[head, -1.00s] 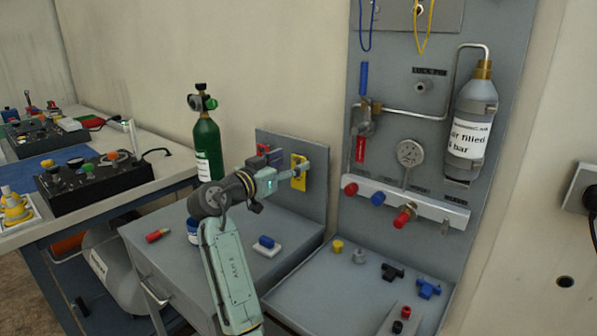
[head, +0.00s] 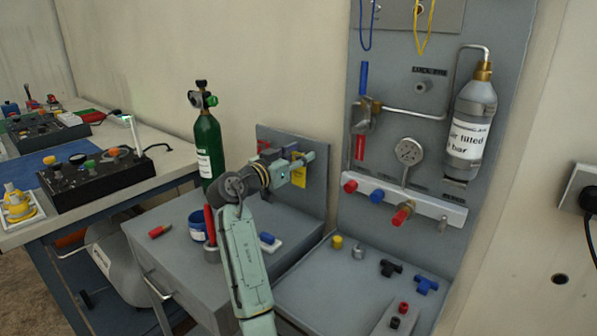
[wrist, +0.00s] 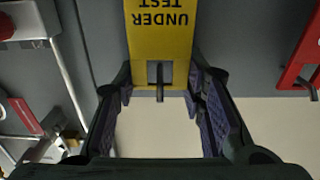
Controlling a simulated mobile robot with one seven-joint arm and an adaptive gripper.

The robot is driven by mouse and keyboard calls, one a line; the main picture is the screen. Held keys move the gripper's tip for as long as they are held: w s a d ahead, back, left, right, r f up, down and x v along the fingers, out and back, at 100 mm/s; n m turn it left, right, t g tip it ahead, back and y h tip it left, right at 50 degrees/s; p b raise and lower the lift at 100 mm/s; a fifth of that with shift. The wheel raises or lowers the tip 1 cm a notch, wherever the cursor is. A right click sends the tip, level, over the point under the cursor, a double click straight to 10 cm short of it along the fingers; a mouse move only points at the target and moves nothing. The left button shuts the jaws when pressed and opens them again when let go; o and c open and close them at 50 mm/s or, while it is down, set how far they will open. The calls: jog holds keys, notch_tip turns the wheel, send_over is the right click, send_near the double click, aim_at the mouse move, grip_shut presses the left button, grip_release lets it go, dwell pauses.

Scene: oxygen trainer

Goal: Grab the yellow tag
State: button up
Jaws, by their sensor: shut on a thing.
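The yellow tag (head: 299,179) hangs on the grey upright panel behind the left bench, partly hidden by my gripper in the head view. In the wrist view the yellow tag (wrist: 160,45) shows upside-down black lettering, "UNDER TEST". A dark peg stands at the slot near its end. My gripper (wrist: 160,88) is shut on the tag, with a finger at each side edge near the slot. In the head view my gripper (head: 303,160) is at the tag's upper part, close to the panel. I cannot tell whether the tag is still on the peg.
A red tag (wrist: 300,45) hangs to the right in the wrist view. A green cylinder (head: 208,150) stands left of the panel. A blue cup (head: 197,226) and a blue piece (head: 268,239) sit on the bench beside my arm.

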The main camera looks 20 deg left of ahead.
jog(key=shift+c, duration=1)
